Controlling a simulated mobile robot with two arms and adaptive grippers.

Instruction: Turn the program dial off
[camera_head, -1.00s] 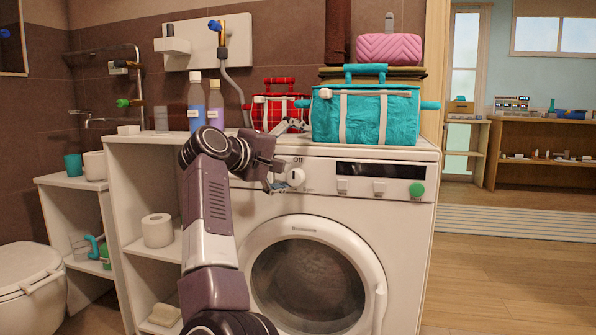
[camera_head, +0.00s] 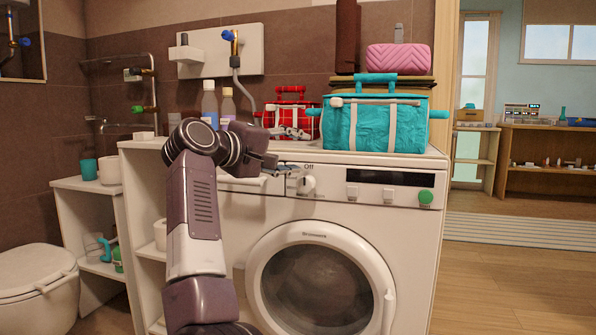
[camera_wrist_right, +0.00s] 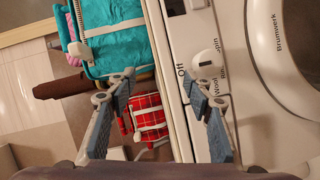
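The program dial (camera_head: 307,186) is a white knob on the washing machine's (camera_head: 232,212) front panel, with "Off" printed above it. In the right wrist view the dial (camera_wrist_right: 207,64) shows just beyond the tip of one finger, among printed program words. I cannot tell exactly which mark it points to. My right gripper (camera_head: 299,152) is open and empty, its lower finger just above and left of the dial, its upper finger over the machine top. In the wrist view the spread fingers (camera_wrist_right: 166,84) have the dial on the right-hand finger's side. My left gripper is out of view.
A teal bag (camera_head: 355,125) and a red checked bag (camera_head: 290,110) stand on the machine top close to my right gripper. Bottles (camera_head: 210,104) stand behind my arm. A green button (camera_head: 425,197) is on the panel's right. The floor at right is open.

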